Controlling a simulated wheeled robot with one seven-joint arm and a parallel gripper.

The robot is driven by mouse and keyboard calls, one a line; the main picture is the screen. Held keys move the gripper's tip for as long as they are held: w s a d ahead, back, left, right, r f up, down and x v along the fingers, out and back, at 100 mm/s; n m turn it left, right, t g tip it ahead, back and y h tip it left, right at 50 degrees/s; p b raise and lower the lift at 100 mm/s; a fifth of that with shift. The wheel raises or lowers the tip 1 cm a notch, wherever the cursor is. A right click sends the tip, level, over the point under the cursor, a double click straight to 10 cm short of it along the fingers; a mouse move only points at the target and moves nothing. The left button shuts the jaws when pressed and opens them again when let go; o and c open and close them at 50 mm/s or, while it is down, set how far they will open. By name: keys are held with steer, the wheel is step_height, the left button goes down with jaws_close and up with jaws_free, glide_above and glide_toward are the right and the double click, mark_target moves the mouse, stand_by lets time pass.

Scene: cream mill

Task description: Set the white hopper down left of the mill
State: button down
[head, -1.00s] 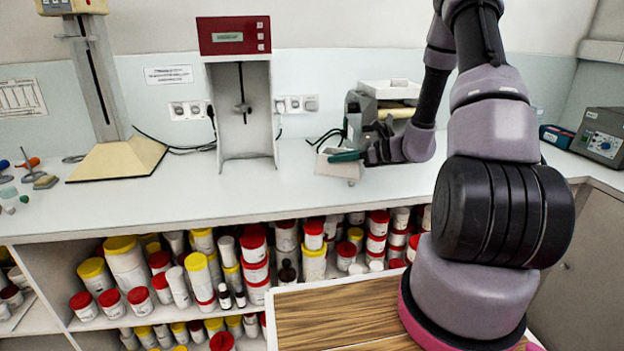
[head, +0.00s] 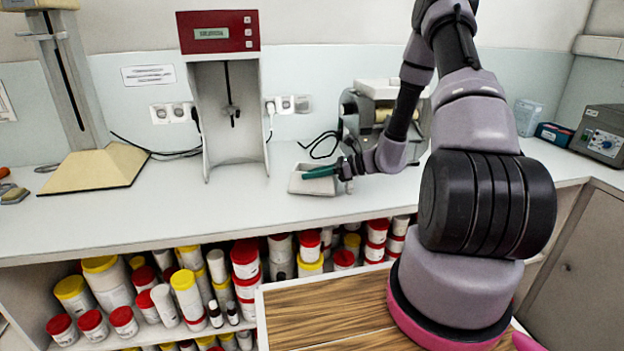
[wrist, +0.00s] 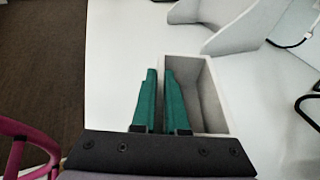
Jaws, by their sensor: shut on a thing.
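The white hopper (head: 311,186) is an open-topped box at the middle of the counter, left of and in front of the grey mill (head: 352,112). My gripper (head: 320,172) has green fingers and is shut on one wall of the hopper. In the wrist view, the fingers (wrist: 160,72) straddle the hopper's left wall, and its empty inside (wrist: 205,95) shows to their right. The hopper looks upright and low over the counter. I cannot tell whether its underside touches the counter.
A stand with a red display head (head: 218,33) stands left of the hopper, with clear white counter (head: 235,205) between and in front. A black cable (head: 322,143) lies behind the hopper. A beige-based stand (head: 100,168) is farther left. Jars fill the shelf below.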

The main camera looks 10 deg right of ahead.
steer(key=shift+f, duration=0.65)
steer(key=shift+f, duration=0.2)
steer(key=c, duration=0.9)
jaws_free()
steer(key=shift+c, duration=0.2)
steer(key=shift+r, duration=0.1)
